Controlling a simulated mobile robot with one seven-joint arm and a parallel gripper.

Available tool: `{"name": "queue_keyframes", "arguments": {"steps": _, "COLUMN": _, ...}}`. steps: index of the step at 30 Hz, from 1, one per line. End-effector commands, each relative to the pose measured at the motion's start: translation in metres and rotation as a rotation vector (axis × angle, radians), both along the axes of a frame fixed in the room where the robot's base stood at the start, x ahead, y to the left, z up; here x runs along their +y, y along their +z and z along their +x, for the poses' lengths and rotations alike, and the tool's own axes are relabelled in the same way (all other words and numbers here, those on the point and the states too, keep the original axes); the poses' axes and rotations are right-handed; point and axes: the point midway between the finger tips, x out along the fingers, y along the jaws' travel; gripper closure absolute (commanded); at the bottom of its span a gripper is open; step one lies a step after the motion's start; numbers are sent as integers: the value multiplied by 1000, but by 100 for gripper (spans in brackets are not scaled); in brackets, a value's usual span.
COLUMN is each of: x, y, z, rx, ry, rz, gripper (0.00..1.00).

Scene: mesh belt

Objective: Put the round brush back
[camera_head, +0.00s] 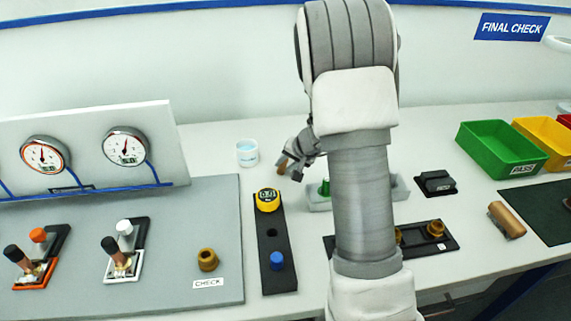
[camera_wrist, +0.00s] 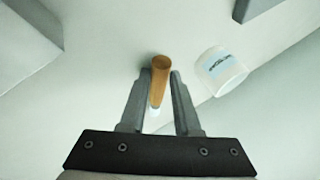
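The round brush, seen as a thin brown wooden handle (camera_wrist: 158,82) with a white end, stands between the fingers of my gripper (camera_wrist: 160,76) in the wrist view. The fingers lie close along both sides of the handle and appear shut on it. In the head view my gripper (camera_head: 291,158) is behind my arm, with the brown handle (camera_head: 282,166) showing at its tips, above the back of the table. A grey holder (camera_head: 318,204) with a green piece in it is just right of the gripper, partly hidden by my arm.
A white cup (camera_head: 247,153) stands left of the gripper; it shows in the wrist view (camera_wrist: 222,70). A black strip (camera_head: 271,243) with a yellow gauge lies in front. A brown wooden cylinder (camera_head: 507,220) and a green bin (camera_head: 500,150) are at right.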

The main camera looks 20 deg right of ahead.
Motion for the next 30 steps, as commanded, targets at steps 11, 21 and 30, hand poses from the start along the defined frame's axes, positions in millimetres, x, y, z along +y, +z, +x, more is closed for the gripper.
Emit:
{"name": "queue_keyframes", "arguments": {"steps": 11, "x": -2, "y": -1, "z": -1, "rx": 4, "ry": -3, "rz": -2, "gripper": 37}}
{"name": "queue_keyframes", "arguments": {"steps": 21, "x": -3, "y": -3, "z": -2, "rx": 7, "ry": -6, "rz": -4, "gripper": 37}}
{"name": "queue_keyframes", "arguments": {"steps": 30, "x": -6, "y": 15, "z": -12, "rx": 3, "ry": -5, "rz": -3, "gripper": 37}}
